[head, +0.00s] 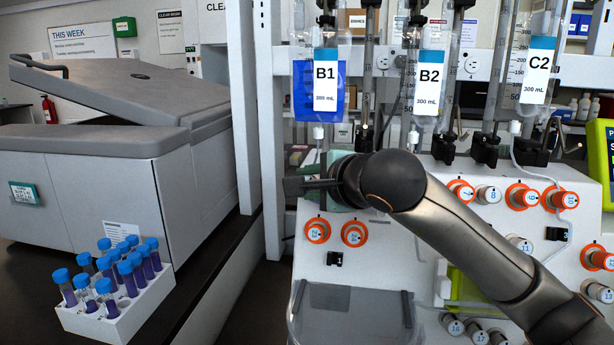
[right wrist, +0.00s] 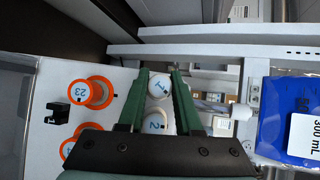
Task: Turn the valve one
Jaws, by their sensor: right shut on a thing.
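Valve one (right wrist: 159,84) is a white round knob marked "1" in the right wrist view. It sits between the two green fingers of my right gripper (right wrist: 160,72), which is shut on it. White valve two (right wrist: 156,122) is right beside it, nearer the palm and also between the fingers. In the head view my right gripper (head: 308,186) reaches across the left part of the cell processor's white panel (head: 385,262), and valve one is hidden behind it and the arm. My left gripper is not in view.
Fluid bags B1 (head: 326,85), B2 (head: 429,82) and C2 (head: 538,75) hang above. A white tube rack (head: 118,325) stands at the lower left.

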